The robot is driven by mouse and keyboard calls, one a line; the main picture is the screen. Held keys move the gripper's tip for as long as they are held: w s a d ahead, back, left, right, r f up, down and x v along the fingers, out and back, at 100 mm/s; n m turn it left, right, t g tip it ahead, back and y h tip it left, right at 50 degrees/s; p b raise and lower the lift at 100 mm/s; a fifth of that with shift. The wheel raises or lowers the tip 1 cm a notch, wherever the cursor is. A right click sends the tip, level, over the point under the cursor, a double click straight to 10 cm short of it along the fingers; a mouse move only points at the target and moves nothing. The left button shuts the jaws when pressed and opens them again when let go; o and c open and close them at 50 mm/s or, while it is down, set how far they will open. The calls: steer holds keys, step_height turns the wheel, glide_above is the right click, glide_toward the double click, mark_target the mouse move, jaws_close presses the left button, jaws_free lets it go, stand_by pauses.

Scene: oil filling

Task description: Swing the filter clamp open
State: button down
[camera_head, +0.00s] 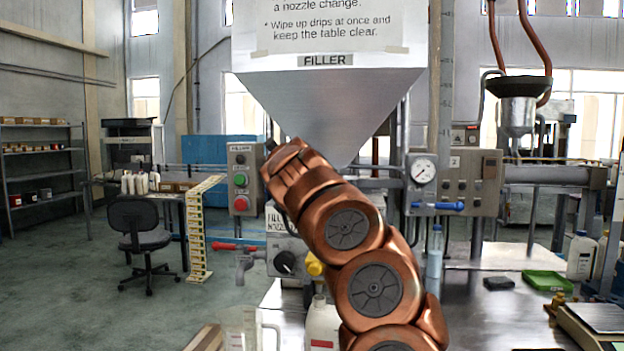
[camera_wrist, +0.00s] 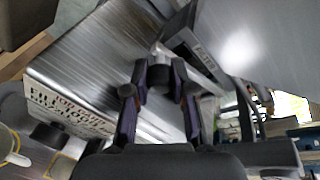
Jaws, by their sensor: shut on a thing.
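In the wrist view, my gripper (camera_wrist: 160,84) has its two fingers on either side of a small dark part at their tips, and it is shut on this part. The part appears to be the handle of the filter clamp, but its shape is mostly hidden by the fingertips. Just beyond it is a grey metal block with a label (camera_wrist: 205,63) that seems to read FILTER. In the head view, my copper arm reaches up in front of the filler hopper (camera_head: 335,105), and my gripper and the clamp are hidden behind it.
A control box with buttons (camera_head: 241,178) and a red-handled tap (camera_head: 236,247) are left of my arm. A gauge (camera_head: 423,171) and blue-handled valve (camera_head: 450,206) are right. A clear jug (camera_head: 238,330), a white bottle (camera_head: 322,325) and a clear bottle (camera_head: 434,255) stand close by.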

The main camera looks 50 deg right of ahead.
steer(key=shift+s, duration=0.15)
steer(key=c, duration=1.2)
jaws_free()
steer(key=shift+d, duration=0.1)
steer(key=shift+o, duration=1.2)
steer(key=shift+a, duration=0.25)
steer(key=v, duration=1.1)
steer(key=shift+a, duration=0.3)
steer(key=shift+s+r, duration=0.1)
steer(key=shift+s, duration=0.05)
